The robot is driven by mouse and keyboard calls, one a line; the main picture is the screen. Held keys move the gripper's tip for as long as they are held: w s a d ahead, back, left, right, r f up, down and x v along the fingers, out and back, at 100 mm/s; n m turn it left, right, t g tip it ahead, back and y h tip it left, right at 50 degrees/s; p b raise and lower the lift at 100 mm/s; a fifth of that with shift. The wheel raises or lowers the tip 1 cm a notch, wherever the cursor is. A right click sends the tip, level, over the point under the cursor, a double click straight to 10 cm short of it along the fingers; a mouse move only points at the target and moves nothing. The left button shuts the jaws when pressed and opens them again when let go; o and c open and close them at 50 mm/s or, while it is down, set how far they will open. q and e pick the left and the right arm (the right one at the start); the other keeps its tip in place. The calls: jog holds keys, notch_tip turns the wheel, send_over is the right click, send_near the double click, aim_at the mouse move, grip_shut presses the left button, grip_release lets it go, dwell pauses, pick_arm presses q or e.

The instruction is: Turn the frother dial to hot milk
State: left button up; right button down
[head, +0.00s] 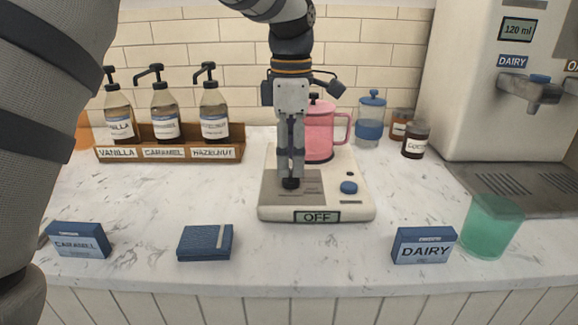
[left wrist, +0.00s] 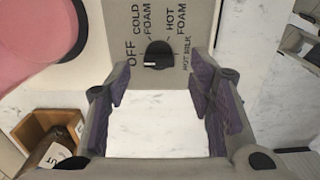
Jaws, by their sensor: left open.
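The frother base (head: 350,209) stands mid-counter with a grey panel and a front display reading OFF. A pink pitcher (head: 320,138) stands on its back part; its edge also shows in the left wrist view (left wrist: 35,35). The dark frother dial (head: 291,184) is on the grey panel. In the left wrist view the dial (left wrist: 160,52) has a pale mark on the side toward OFF, among the labels OFF, COLD FOAM, HOT FOAM and HOT MILK. My left gripper (head: 290,170) points down over the dial, open, with the dial ahead between its fingers (left wrist: 160,78). Contact cannot be told.
A blue knob (head: 348,187) sits right of the panel. Behind left is a syrup rack (head: 170,153) with bottles. A caramel box (head: 78,240), blue folded item (head: 205,242), dairy box (head: 425,246) and green cup (head: 490,228) line the front. A dispenser (head: 480,130) stands right.

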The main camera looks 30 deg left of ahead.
aim_at(291, 172)
pick_arm(q)
jog(key=shift+f, duration=1.65)
jog(key=shift+c, duration=0.5)
grip_shut()
